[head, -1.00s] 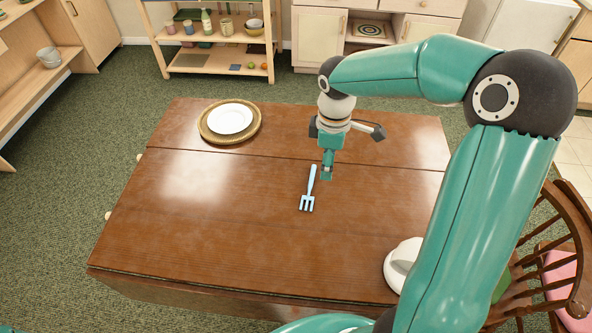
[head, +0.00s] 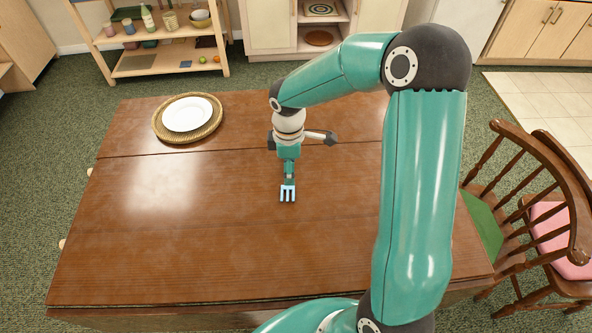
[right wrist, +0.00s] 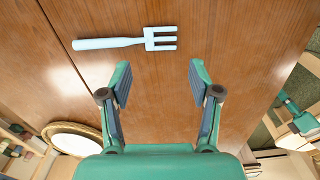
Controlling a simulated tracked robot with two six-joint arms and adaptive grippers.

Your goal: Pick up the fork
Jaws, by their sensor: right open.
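The light blue fork (head: 288,194) lies on the brown wooden table (head: 150,240). In the head view only its tines show clearly, because my right gripper (head: 289,178) covers the handle. In the right wrist view the whole fork (right wrist: 125,42) lies across the upper part of the picture, handle to the left and tines to the right. My right gripper (right wrist: 160,78) is open and empty there. The fork lies beyond its fingertips, not between the fingers. My left gripper is in neither current view.
A white plate (head: 187,114) on a woven gold charger (head: 160,128) sits at the table's back left. Wooden chairs (head: 530,190) stand to the right. A shelf (head: 165,60) stands behind. The table's left half is mostly bare.

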